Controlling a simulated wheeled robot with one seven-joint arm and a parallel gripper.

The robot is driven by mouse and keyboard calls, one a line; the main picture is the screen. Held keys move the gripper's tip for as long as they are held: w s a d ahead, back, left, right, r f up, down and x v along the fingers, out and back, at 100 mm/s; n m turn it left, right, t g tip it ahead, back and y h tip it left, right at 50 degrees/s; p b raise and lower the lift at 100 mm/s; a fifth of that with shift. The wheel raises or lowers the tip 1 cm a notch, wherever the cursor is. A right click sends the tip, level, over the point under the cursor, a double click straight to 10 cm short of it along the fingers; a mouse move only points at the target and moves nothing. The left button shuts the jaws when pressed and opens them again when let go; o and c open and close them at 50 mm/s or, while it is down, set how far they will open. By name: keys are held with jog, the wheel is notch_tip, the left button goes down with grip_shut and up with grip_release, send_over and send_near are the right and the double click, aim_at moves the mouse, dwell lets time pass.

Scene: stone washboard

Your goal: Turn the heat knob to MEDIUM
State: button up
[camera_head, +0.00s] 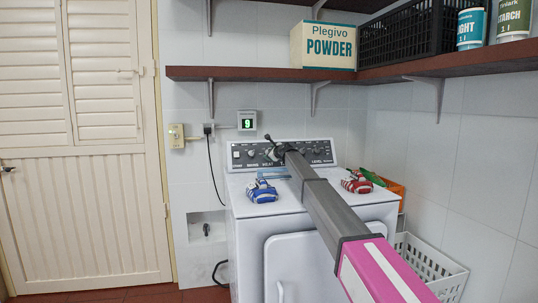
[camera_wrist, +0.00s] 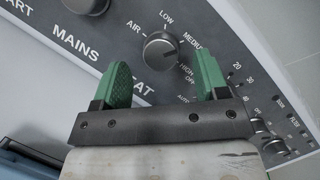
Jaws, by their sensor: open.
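The heat knob (camera_wrist: 160,49) is a round dark grey knob on the black control panel (camera_wrist: 65,20), in the upper middle of the wrist view. AIR, LOW, MEDIUM, HIGH and OFF are printed around it; where its pointer stands is hard to tell. My gripper (camera_wrist: 163,70) has two green fingers, spread apart and empty. The knob is just ahead of the gap between the fingertips; I see no contact. In the head view my gripper (camera_head: 274,150) is at the middle of the machine's panel (camera_head: 240,154) and hides part of it.
Socks lie on the white machine top, a blue-striped pair (camera_head: 261,192) left and a red-striped pair (camera_head: 356,183) right of my arm. A shelf (camera_head: 270,74) with a powder box (camera_head: 324,45) runs above. A white basket (camera_head: 430,262) stands at the right.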

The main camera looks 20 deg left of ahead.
jog(key=v, duration=0.8)
jog(key=shift+d, duration=0.15)
jog(key=shift+s, duration=0.1)
jog(key=shift+s, duration=0.1)
